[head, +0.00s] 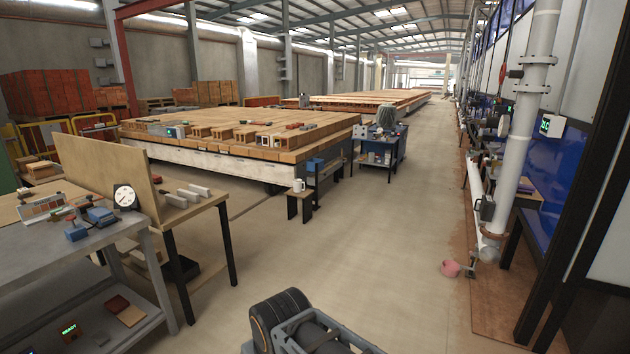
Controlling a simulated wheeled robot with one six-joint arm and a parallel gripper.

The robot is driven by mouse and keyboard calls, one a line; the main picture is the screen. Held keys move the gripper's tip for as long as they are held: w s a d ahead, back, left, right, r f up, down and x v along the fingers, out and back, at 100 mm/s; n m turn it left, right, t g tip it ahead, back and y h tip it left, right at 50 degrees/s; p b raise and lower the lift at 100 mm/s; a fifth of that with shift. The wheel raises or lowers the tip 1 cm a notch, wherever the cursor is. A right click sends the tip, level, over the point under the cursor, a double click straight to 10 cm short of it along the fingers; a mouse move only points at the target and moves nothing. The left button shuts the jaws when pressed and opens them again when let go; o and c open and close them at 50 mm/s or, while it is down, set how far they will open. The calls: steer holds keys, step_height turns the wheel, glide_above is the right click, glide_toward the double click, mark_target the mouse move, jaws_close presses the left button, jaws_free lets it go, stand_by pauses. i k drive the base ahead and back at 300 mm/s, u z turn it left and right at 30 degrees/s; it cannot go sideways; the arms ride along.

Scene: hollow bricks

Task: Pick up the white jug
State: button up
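A small white jug (299,185) stands upright on a low dark wooden stool (301,204) in the middle of the head view, beside the near right corner of the long brick-laden car. It looks like a mug at this distance, and fine detail is too small to tell. Nothing touches it except the stool top. A grey and black part of my own body shows at the bottom edge. My gripper's fingers are not in view.
A grey workbench (125,245) with a dial gauge (125,197) fills the near left. A blue-grey cart (380,150) stands behind the stool, to the right. The floor (370,240) between is clear.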

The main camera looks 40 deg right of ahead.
mark_target(297, 183)
steer(key=z, duration=0.45)
steer(key=i, duration=1.05)
steer(key=z, duration=1.1)
steer(key=i, duration=4.35)
steer(key=u, duration=1.25)
steer(key=i, duration=1.4)
steer(key=u, duration=1.2)
steer(key=i, duration=0.25)
